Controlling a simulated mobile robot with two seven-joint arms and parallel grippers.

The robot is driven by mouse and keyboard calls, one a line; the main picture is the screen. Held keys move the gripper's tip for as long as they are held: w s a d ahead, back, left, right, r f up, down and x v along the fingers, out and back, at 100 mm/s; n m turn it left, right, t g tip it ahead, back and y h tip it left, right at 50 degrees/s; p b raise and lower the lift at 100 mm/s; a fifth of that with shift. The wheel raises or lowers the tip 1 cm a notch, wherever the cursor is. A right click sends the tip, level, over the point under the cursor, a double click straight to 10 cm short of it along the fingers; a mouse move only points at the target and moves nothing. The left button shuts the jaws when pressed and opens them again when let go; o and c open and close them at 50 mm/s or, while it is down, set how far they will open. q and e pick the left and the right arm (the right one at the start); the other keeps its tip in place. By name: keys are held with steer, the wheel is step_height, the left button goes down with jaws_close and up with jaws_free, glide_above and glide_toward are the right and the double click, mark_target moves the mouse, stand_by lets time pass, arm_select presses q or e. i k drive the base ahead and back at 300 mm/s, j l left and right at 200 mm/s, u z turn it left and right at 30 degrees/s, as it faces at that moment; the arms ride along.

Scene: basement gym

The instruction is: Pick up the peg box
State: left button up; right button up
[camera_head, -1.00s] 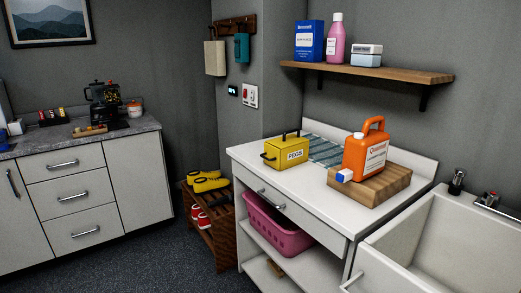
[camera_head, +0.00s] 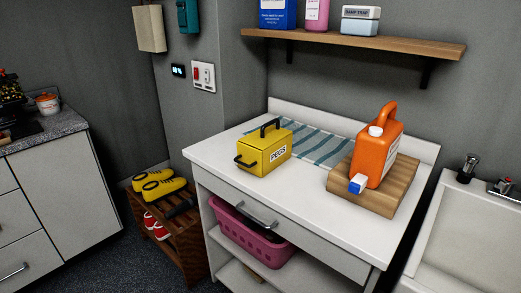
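The yellow peg box (camera_head: 262,152), labelled PEGS, sits upright on the left part of the white counter (camera_head: 292,200). It has a black handle on top and another black handle on its left end. It stands at the near edge of a striped cloth (camera_head: 325,149). Neither of my grippers shows in the head view.
An orange jug (camera_head: 377,145) stands on a wooden board (camera_head: 398,192) to the right of the box. A wooden shelf (camera_head: 350,45) with containers hangs above. A pink basket (camera_head: 250,236) sits below the counter. A sink (camera_head: 480,225) is at the right. The counter's front left is clear.

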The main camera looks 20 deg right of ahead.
mark_target(275, 142)
steer(key=i+j+z, duration=0.15)
steer(key=i+z, duration=0.25)
steer(key=i+j+z, duration=0.15)
steer(key=z, duration=0.2)
steer(key=i+j+z, duration=0.25)
steer(key=z, duration=0.15)
steer(key=i+j+z, duration=0.2)
steer(key=j+z, duration=0.2)
steer(key=i+j+z, duration=0.2)
steer(key=j, duration=0.2)
steer(key=j+z, duration=0.45)
steer(key=j, duration=0.3)
steer(key=k+l, duration=0.3)
steer(key=i+j, duration=0.3)
steer(key=i, duration=0.05)
